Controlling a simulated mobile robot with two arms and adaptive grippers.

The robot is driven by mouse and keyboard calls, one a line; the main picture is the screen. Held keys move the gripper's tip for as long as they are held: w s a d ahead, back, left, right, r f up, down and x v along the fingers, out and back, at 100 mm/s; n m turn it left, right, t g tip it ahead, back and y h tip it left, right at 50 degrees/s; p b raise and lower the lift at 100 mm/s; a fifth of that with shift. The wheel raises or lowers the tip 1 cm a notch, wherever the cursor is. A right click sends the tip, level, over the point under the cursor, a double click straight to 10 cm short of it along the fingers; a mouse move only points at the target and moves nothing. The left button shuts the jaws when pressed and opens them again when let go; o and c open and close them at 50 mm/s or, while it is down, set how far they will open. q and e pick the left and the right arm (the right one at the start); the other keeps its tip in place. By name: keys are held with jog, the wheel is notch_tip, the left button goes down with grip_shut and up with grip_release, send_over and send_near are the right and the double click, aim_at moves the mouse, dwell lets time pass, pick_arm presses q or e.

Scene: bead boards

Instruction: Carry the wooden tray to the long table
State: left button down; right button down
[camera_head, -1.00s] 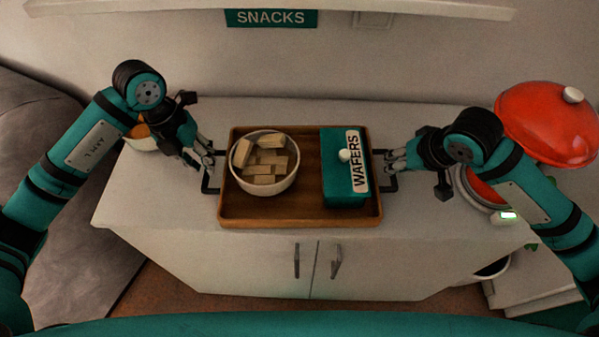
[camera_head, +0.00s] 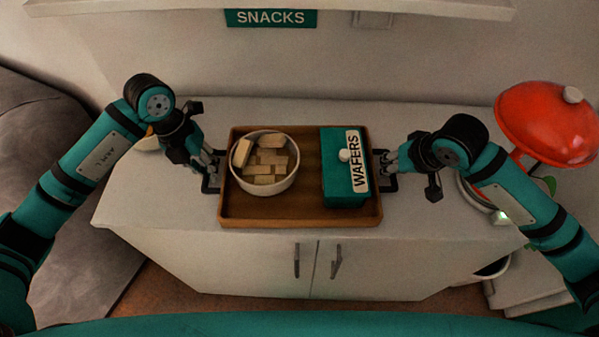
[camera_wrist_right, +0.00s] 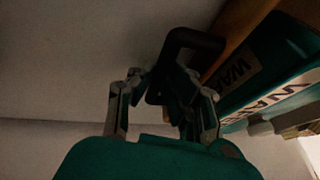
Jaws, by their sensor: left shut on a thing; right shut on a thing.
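The wooden tray (camera_head: 300,216) rests on the white cabinet top and carries a white bowl (camera_head: 262,188) of wafer blocks and a teal box labelled WAFERS (camera_head: 335,188). My left gripper (camera_head: 214,165) is shut on the tray's left black handle (camera_head: 211,187). My right gripper (camera_head: 382,165) is shut on the right black handle (camera_head: 386,184). In the right wrist view the dark handle (camera_wrist_right: 192,40) runs between the fingers of my right gripper (camera_wrist_right: 170,88), with the tray's edge (camera_wrist_right: 240,30) beside it. The long table cannot be made out.
The white cabinet (camera_head: 200,250) has two doors with handles. A red round lidded object (camera_head: 545,125) stands at the right. A grey couch-like surface (camera_head: 60,150) lies at the left. A SNACKS sign (camera_head: 270,18) hangs on the wall behind. A shelf edge crosses above.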

pick_arm(q)
jog(key=shift+w+r, duration=0.15)
pick_arm(e)
jog(key=shift+w+r, duration=0.15)
